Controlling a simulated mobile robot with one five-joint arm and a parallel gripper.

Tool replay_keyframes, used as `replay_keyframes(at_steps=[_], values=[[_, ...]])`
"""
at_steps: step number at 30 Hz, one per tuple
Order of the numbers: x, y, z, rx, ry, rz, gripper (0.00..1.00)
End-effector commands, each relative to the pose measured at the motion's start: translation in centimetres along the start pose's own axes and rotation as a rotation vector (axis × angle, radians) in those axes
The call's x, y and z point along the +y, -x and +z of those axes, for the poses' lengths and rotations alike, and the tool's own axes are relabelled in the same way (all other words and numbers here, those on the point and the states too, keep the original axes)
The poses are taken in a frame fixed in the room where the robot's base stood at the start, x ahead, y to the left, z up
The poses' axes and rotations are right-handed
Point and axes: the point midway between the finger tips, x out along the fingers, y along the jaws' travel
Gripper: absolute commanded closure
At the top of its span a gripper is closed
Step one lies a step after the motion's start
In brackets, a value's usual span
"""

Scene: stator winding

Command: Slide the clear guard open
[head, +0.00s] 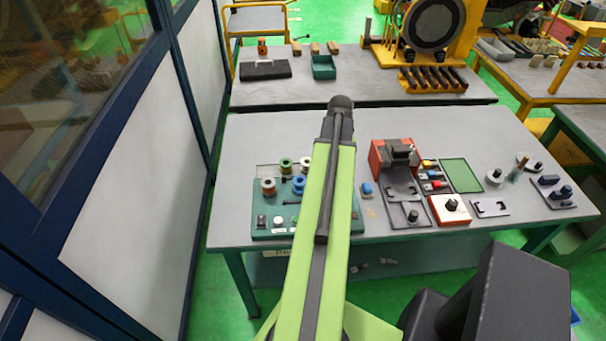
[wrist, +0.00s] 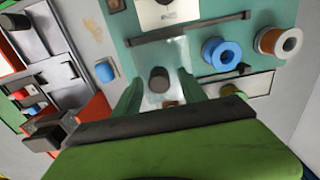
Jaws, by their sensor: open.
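The clear guard (wrist: 178,52) is a see-through panel over the teal board (wrist: 125,55) in the wrist view. A dark round knob (wrist: 159,74) stands up from the guard area. My gripper (wrist: 158,82) is open, with one green finger on each side of the knob and space between them. I cannot tell whether either finger touches it. A long dark bar (wrist: 190,27) crosses the board beyond the knob. In the head view, my arm hides the guard and my fingertips; the teal board (head: 262,222) shows to the left of the arm.
A blue spool (wrist: 221,54) and a copper spool (wrist: 279,41) stand right of the guard in the wrist view. A blue button (wrist: 105,72) is left of the board. The grey table (head: 240,140) is bare at back left.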

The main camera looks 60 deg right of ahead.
Motion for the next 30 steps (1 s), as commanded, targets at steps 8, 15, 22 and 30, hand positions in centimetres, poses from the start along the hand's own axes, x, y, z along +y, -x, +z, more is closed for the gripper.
replay_keyframes(at_steps=[8,15,22,30], values=[[0.0,3.2,0.0,0.000,0.000,0.000,0.51],[0.0,5.3,0.0,0.000,0.000,0.000,0.51],[0.0,5.3,0.0,0.000,0.000,0.000,0.51],[0.0,5.3,0.0,0.000,0.000,0.000,0.51]])
